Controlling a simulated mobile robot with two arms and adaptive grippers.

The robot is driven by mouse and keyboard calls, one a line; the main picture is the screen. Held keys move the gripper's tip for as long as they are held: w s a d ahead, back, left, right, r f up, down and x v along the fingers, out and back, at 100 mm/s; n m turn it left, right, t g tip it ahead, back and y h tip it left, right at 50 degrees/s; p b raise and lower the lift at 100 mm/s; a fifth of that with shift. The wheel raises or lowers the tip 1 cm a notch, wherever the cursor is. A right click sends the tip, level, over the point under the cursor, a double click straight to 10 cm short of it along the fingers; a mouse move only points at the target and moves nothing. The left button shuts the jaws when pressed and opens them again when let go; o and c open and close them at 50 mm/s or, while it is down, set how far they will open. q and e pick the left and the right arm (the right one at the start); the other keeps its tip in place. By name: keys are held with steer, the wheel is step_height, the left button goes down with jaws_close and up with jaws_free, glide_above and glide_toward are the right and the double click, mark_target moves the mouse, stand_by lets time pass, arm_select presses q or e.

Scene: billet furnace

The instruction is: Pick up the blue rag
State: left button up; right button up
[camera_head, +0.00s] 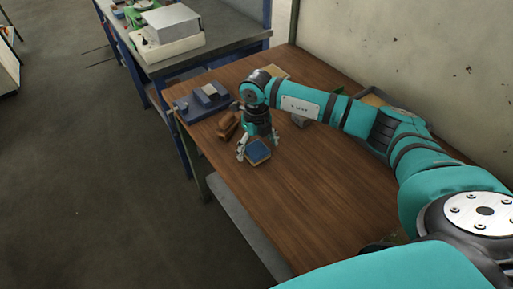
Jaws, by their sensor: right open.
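The blue rag (257,150) looks like a small folded square with a pale edge. It lies on the brown wooden table (310,190), near the table's left edge. My right gripper (257,148) points down over the rag with its fingers apart, one on each side of it. The gripper is open. I cannot tell whether the fingertips touch the rag or the table. My left gripper is not in view.
A blue vise-like tool (203,100) and a brown wooden object (228,125) are close behind the gripper. A small grey object (299,120) lies to the right, and a tray (374,99) stands by the wall. The table's front middle is clear.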

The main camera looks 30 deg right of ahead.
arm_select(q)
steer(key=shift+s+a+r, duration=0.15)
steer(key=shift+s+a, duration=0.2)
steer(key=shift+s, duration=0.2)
arm_select(e)
steer(key=shift+f, duration=0.75)
steer(key=c, duration=1.4)
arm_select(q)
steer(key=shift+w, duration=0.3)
arm_select(e)
steer(key=shift+o, duration=0.2)
steer(key=shift+r, duration=0.15)
